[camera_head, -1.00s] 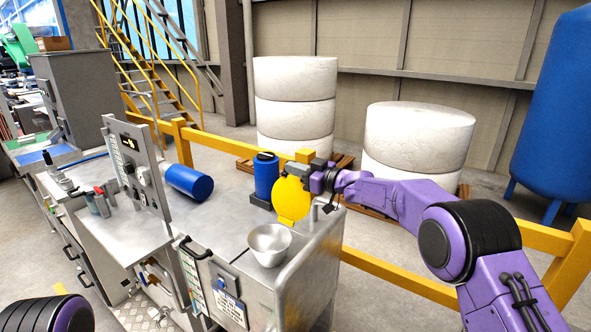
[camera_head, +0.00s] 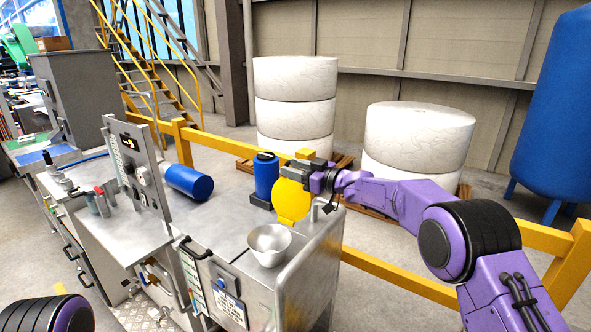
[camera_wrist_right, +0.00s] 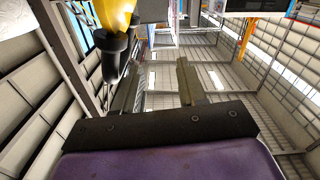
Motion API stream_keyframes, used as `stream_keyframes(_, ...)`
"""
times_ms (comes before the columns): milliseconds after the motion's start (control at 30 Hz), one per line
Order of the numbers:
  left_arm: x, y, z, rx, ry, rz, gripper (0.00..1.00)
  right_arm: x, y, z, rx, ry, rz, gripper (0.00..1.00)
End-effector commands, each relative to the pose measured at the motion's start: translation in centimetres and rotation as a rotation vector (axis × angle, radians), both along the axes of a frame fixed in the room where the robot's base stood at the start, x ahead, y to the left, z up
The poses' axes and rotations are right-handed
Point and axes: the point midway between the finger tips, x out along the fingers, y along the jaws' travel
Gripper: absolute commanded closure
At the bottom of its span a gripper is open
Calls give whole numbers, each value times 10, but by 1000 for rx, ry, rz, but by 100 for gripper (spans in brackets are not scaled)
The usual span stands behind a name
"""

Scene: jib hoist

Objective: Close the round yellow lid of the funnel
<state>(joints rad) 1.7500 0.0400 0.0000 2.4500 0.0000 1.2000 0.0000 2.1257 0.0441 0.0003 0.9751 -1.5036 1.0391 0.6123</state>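The round yellow lid (camera_head: 291,203) stands upright at the back of the metal counter, in the head view. The funnel (camera_head: 269,246) is an open silver bowl set in the counter top, in front of and below the lid. My right gripper (camera_head: 296,171) is at the lid's upper edge, overlapping it in the picture; whether it touches or grips the lid I cannot tell. In the right wrist view, a yellow part (camera_wrist_right: 115,14) shows at the top behind a black part. My left gripper is not in view.
A blue canister (camera_head: 266,176) stands left of the lid and a blue drum (camera_head: 189,183) lies further left. A control panel (camera_head: 137,165) rises at the counter's left. A yellow railing (camera_head: 400,282) runs behind. The counter around the funnel is mostly clear.

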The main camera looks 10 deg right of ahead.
Motion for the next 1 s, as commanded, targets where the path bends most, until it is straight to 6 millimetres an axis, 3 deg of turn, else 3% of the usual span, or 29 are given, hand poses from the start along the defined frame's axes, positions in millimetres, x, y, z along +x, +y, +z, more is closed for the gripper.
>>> stream_keyframes(333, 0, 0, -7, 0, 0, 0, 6, -6, -7, -2, 0, 0, -1, 60)
stream_keyframes(700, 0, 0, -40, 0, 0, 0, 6, -63, -63, -3, 1, -1, -1, 60)
stream_keyframes(1000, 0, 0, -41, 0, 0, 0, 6, -75, -75, 0, 1, 1, 0, 60)
